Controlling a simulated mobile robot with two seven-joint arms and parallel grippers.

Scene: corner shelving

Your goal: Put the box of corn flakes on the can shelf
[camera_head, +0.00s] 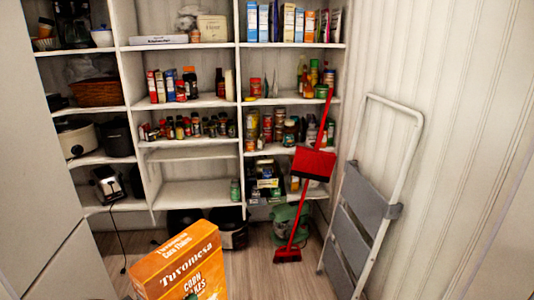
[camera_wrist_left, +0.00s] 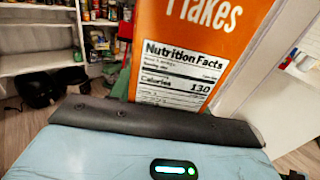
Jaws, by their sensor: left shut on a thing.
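The orange box of corn flakes (camera_head: 180,262) is upright and slightly turned at the bottom of the head view, in front of the shelving. In the left wrist view its nutrition panel side (camera_wrist_left: 190,75) rises just beyond my left gripper (camera_wrist_left: 165,122). My left gripper is shut on the box; its fingertips are mostly hidden by the box and barely show in the head view. A shelf (camera_head: 275,152) in the right column holds cans and jars (camera_head: 268,128) in several rows. My right gripper is not in view.
A red broom and dustpan (camera_head: 314,163) hang in front of the right column's lower shelves. A grey step ladder (camera_head: 365,210) leans on the right wall. Cereal boxes (camera_head: 288,22) fill the top right shelf. A middle shelf (camera_head: 190,154) is bare. Black pots (camera_head: 232,234) stand on the floor.

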